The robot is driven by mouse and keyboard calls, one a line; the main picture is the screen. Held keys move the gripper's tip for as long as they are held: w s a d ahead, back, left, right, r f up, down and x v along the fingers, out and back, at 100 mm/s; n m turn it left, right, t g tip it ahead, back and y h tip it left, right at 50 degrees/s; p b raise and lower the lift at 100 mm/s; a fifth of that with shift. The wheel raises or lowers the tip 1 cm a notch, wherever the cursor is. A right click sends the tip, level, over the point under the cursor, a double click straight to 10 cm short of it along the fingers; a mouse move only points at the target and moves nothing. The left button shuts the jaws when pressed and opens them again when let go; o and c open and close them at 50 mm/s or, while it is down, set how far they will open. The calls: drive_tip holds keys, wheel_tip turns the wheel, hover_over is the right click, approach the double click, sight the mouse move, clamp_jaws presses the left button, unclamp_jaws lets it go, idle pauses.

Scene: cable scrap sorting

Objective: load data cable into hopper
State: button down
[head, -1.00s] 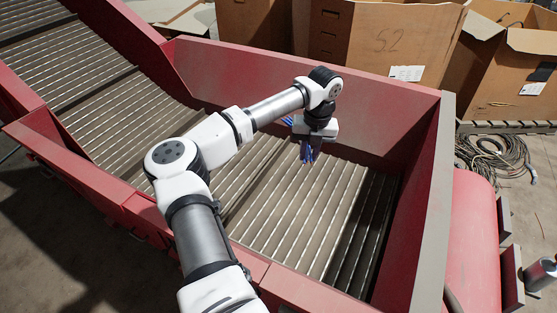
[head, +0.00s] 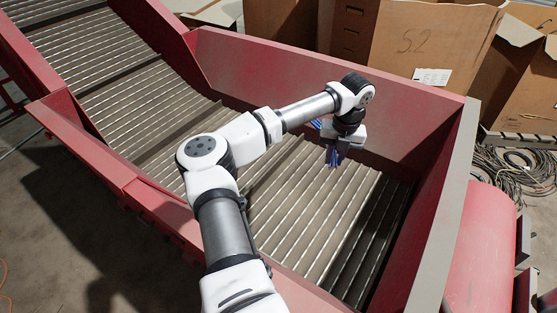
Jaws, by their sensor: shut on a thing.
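The blue data cable (head: 333,158) shows as a small bundle hanging below my gripper (head: 335,150), with another bit of blue just left of the gripper. My gripper is shut on the cable and points down inside the red hopper (head: 300,58), near its back wall. The cable is above the ribbed hopper floor (head: 300,222). I cannot tell whether its lower end touches the floor. My gripper and wrist hide part of the cable.
The red hopper walls stand around my arm, and a ribbed conveyor (head: 85,50) rises to the upper left. Cardboard boxes (head: 430,40) stand behind the hopper. A heap of coiled cable (head: 515,170) lies on the ground at the right.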

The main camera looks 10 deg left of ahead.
drive_tip(key=shift+f+b, duration=0.45)
drive_tip(key=shift+f, duration=0.95)
drive_tip(key=c, duration=1.2)
unclamp_jaws()
drive_tip(key=shift+r, duration=0.1)
wheel_tip(320, 180, up, 14)
drive_tip(key=d+b, duration=0.1)
drive_tip(key=b, duration=0.1)
drive_tip(key=shift+d, duration=0.2)
drive_tip(key=shift+f, duration=0.2)
